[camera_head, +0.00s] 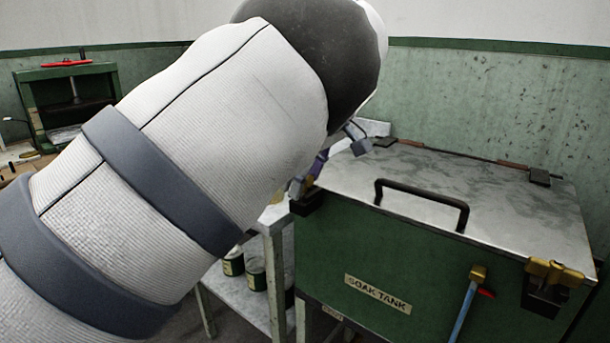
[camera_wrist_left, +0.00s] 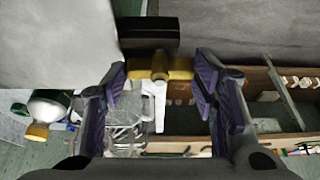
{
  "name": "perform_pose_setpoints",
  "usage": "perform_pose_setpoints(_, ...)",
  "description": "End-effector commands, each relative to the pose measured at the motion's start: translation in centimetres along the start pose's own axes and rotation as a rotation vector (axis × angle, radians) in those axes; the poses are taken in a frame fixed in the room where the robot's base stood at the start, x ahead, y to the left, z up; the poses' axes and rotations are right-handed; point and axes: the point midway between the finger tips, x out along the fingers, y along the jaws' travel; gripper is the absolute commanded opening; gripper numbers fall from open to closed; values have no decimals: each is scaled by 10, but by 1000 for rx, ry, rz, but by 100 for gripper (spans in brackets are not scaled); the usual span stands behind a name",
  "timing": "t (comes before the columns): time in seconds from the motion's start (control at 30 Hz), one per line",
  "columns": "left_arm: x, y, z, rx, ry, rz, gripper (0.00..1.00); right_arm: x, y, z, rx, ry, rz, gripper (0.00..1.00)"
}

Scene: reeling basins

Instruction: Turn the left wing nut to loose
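The green soak tank (camera_head: 420,265) has a metal lid (camera_head: 470,190) with a black handle (camera_head: 420,205). The left brass wing nut (camera_wrist_left: 160,67) shows in the left wrist view, its two wings spread left and right below a black bracket (camera_wrist_left: 150,36). My left gripper (camera_wrist_left: 161,78) is open, with one purple-padded finger on each side of the wings. I cannot tell whether the pads touch them. In the head view my left arm hides most of this gripper and the left nut. The right wing nut (camera_head: 553,275) sits at the tank's front right corner. My right gripper is not in view.
A blue pipe with a brass fitting (camera_head: 478,273) and red lever stands at the tank's front. Dark jars (camera_head: 233,263) stand on a low shelf beside the tank. A green press (camera_head: 65,95) is at the far left. The lid's top is mostly clear.

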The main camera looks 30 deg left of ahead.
Motion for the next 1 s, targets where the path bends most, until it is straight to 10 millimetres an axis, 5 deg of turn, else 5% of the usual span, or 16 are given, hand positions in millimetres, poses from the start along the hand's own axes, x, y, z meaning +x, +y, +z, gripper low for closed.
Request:
perform_pose_setpoints(0.1,1,0,1,0,-2,-2,73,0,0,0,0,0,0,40)
perform_pose_setpoints(0.47,-8,0,0,1,0,2,73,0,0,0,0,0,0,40)
perform_pose_setpoints(0.8,-95,1,0,1,0,4,73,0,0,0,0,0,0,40)
perform_pose_setpoints(1.0,-117,0,0,1,-2,0,73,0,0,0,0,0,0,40)
